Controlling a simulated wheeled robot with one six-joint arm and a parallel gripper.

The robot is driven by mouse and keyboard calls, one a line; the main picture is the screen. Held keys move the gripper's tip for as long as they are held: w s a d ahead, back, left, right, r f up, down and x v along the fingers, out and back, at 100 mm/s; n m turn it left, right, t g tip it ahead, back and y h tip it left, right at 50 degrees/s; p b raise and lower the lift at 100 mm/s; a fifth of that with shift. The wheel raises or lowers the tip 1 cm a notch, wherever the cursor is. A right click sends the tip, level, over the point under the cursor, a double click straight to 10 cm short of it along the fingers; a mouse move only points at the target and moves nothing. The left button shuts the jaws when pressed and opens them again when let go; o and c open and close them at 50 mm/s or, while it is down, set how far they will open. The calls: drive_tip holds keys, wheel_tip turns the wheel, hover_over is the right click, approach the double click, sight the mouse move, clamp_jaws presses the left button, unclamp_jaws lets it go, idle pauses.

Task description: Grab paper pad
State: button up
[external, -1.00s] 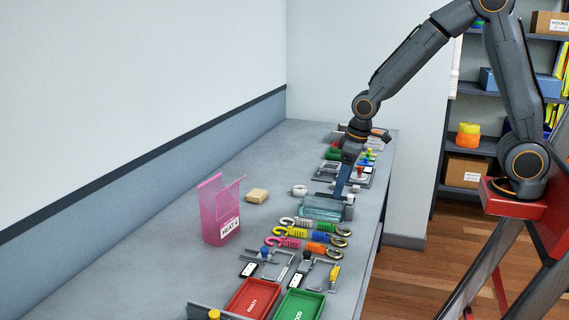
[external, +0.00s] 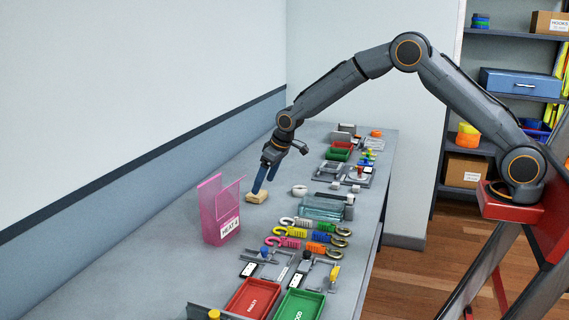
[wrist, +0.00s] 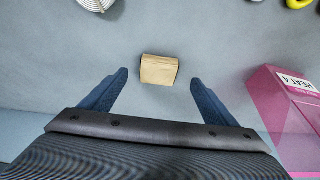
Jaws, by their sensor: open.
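The paper pad (external: 257,196) is a small tan block lying on the grey bench, behind and to the right of the pink bin. It also shows in the wrist view (wrist: 159,69), just beyond and between the two blue fingertips. My gripper (external: 264,187) is open and empty, pointing down close above the pad. In the wrist view my gripper (wrist: 159,80) has its fingers spread wider than the pad, one on each side, with clear gaps. I cannot tell the exact height of the fingertips over the pad.
The pink bin (external: 213,212) labelled HEAT 4 stands near the pad. A white roll (external: 299,190) and a clear glass-like tray (external: 322,209) lie to the right. Several coloured hooks (external: 290,233) and red and green trays are nearer. The bench toward the wall is bare.

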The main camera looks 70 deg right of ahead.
sight(260, 193)
drive_tip(key=shift+p+x, duration=1.1)
drive_tip(key=shift+x, duration=1.45)
drive_tip(key=shift+w+d, duration=0.1)
drive_tip(key=shift+w, duration=0.05)
drive_tip(key=c, duration=1.1)
